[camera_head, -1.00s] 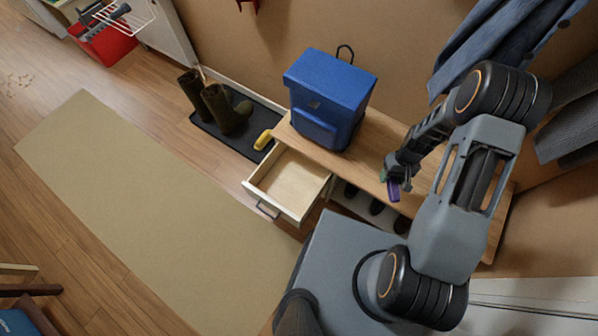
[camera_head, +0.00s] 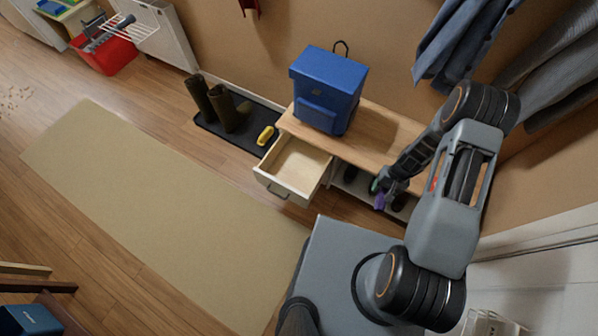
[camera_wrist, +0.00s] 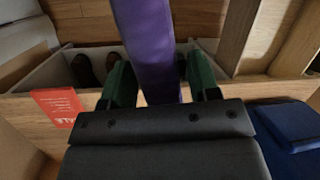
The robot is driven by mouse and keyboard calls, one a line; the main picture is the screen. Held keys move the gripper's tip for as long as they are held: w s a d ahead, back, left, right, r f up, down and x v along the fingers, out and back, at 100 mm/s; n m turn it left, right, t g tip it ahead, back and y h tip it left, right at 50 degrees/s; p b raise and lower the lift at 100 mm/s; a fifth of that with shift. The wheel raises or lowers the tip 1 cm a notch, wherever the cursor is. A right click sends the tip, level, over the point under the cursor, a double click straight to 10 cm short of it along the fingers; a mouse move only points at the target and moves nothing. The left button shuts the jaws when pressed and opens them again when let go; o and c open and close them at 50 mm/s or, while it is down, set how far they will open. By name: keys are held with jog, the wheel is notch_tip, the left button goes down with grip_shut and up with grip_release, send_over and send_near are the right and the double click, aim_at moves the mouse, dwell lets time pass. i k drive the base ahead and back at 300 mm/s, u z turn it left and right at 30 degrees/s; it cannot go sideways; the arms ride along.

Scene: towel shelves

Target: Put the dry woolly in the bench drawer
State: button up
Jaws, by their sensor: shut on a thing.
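My gripper (camera_head: 384,190) is shut on a purple item (camera_head: 379,202), held near the bench's front edge, to the right of the open drawer. In the wrist view the purple item (camera_wrist: 147,45) stands out as a long flat strip between the green fingertips (camera_wrist: 150,82); its far end is cut off by the frame. I cannot make out a woolly texture. The bench drawer (camera_head: 272,182) is pulled out and its visible floor is bare. The bench (camera_head: 385,130) has a wooden top.
A blue backpack (camera_head: 328,90) stands on the bench. A red card (camera_wrist: 58,105) lies on the bench top. Boots (camera_head: 222,106) and a yellow object (camera_head: 265,135) are on a black mat. A grey item (camera_head: 108,32) hangs on a white rack above a red crate (camera_head: 104,55). Coats hang at right.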

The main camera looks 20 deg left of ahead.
aim_at(300, 167)
jog(key=u, duration=2.75)
jog(key=i, duration=2.45)
jog(key=z, duration=3.45)
jog(key=i, duration=0.5)
